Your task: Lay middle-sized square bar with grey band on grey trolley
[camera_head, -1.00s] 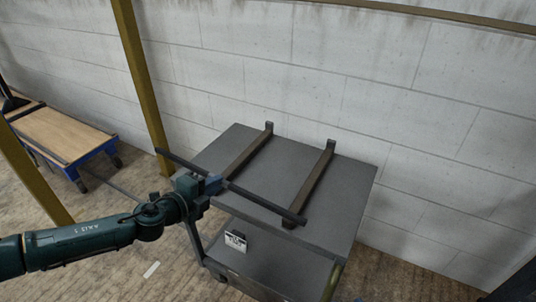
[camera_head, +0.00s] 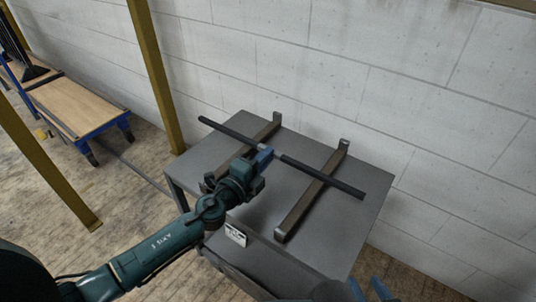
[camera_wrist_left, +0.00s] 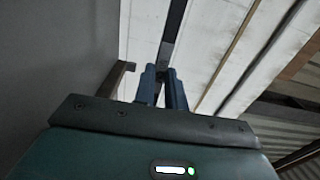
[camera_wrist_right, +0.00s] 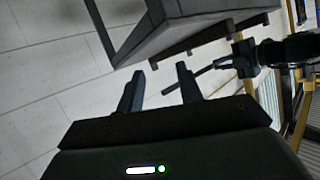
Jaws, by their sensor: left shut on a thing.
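The dark square bar (camera_head: 325,180) has a grey band (camera_head: 279,157) near its middle. My left gripper (camera_head: 264,158) is shut on the bar close beside this band. The bar lies crosswise over both dark rails of the grey trolley (camera_head: 345,230); I cannot tell whether it touches them. In the left wrist view the bar (camera_wrist_left: 175,22) runs up from between the fingers (camera_wrist_left: 162,85). My right gripper (camera_wrist_right: 158,88) is open and empty, off the trolley's front side; its blue fingertips (camera_head: 370,290) show at the lower edge of the head view.
The trolley's two rails (camera_head: 312,195) have raised end stops. A small label (camera_head: 236,235) is on its front. A concrete wall (camera_head: 340,70) stands close behind. Yellow posts (camera_head: 157,75) stand to the left. A blue cart with a wooden deck (camera_head: 75,107) is at the far left.

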